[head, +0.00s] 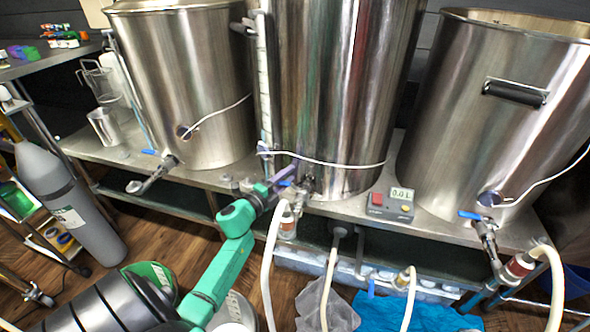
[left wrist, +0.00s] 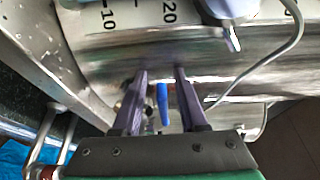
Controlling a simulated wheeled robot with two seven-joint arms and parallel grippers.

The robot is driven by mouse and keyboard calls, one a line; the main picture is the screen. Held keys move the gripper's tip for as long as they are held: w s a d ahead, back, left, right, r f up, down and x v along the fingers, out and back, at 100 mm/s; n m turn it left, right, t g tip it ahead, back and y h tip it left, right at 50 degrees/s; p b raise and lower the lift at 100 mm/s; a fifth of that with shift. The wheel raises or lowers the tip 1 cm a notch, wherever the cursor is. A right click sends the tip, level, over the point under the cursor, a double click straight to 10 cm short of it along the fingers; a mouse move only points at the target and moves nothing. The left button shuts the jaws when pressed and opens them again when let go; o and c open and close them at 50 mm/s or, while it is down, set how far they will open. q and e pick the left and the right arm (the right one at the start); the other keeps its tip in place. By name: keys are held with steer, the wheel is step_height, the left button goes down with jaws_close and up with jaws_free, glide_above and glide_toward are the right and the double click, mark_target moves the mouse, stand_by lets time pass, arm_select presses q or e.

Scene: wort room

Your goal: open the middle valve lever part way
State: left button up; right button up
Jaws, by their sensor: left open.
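The middle valve's blue lever (head: 287,183) is at the foot of the middle steel kettle (head: 325,90), partly hidden by my left gripper (head: 279,180). In the left wrist view the blue lever (left wrist: 162,103) shows between the two purple fingers of my open left gripper (left wrist: 161,70), with gaps on both sides. I cannot tell whether a finger touches it. The middle valve body (head: 307,184) is just right of the fingers. My right gripper is not in view.
A left kettle (head: 195,90) and a right kettle (head: 490,110) have their own blue levers (head: 150,152) (head: 469,215). A digital display box (head: 392,204) stands right of the middle valve. White hoses (head: 268,260) hang in front. A grey gas cylinder (head: 62,195) stands at left.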

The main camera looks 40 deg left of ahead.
arm_select(q)
steer(key=shift+s+r, duration=0.2)
steer(key=shift+s, duration=0.05)
steer(key=shift+c, duration=0.3)
jaws_close()
stand_by(0.9)
